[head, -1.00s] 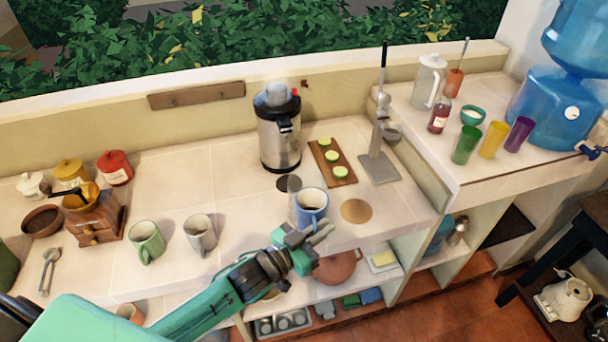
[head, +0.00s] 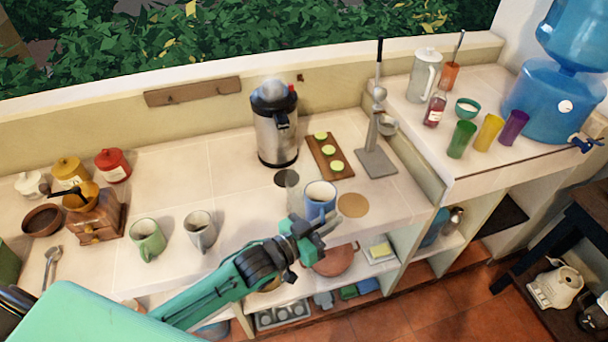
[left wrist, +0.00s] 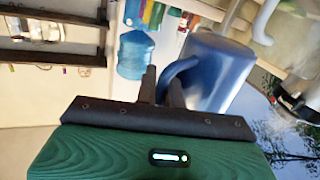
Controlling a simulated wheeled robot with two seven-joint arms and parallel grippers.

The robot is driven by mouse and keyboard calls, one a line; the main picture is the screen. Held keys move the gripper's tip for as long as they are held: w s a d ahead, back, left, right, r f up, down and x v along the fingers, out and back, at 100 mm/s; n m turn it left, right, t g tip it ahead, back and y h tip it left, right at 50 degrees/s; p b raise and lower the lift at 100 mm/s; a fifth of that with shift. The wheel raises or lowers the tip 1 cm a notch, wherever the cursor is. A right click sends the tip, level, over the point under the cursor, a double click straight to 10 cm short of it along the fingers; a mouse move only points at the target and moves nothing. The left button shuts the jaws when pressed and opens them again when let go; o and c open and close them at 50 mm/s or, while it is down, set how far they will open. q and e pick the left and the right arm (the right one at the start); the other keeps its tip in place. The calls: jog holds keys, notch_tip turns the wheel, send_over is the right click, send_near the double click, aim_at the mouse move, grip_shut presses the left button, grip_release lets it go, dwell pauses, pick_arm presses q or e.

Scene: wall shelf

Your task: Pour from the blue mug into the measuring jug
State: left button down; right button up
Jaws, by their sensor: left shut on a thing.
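The blue mug (head: 320,197) is near the counter's front edge, about upright, with its pale inside showing. My left gripper (head: 328,226) is at its near side, shut on its handle. In the left wrist view the mug (left wrist: 216,68) fills the upper right, its handle (left wrist: 180,72) between the fingers (left wrist: 162,90). A faint clear vessel (head: 291,192), seemingly the measuring jug, stands just left of the mug. The mug may cover part of it. I cannot tell whether the mug touches the counter or what it contains. My right gripper is not in view.
A juicer (head: 275,125) stands behind the mug. A board with lime halves (head: 328,155) and a lever press (head: 376,150) are behind right. A round tan mat (head: 353,205) lies right of the mug. A grey mug (head: 200,230) and a green mug (head: 148,240) stand left.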

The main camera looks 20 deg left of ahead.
aim_at(327, 205)
pick_arm(q)
jog(key=w+r+n+p, duration=0.1)
jog(key=w+a+r+n+p, duration=0.1)
jog(key=r+p, duration=0.1)
jog(key=shift+a+r+n+g, duration=0.1)
jog(key=shift+a+n+g, duration=0.05)
jog(key=shift+n+g, duration=0.2)
jog(key=shift+w+a+r+n+g+p, duration=0.35)
jog(key=shift+w+r+n+p, duration=0.15)
jog(key=shift+r+n, duration=0.1)
jog(key=shift+w+a+r+n+g+p, duration=0.3)
jog(key=shift+w+a+r+n+p, duration=0.2)
jog(key=shift+w+a+r+n, duration=0.25)
jog(key=shift+w+d+f, duration=0.1)
jog(key=shift+w, duration=0.05)
jog(key=shift+w+a+n+g+b, duration=0.35)
jog(key=shift+w+n+g+b, duration=0.2)
jog(key=shift+n, duration=0.45)
jog(key=shift+n, duration=0.3)
jog(key=shift+w+a+f+n+g+b, duration=0.15)
jog(key=shift+w+a+n+g+b, duration=0.1)
jog(key=shift+n+g+b, duration=0.1)
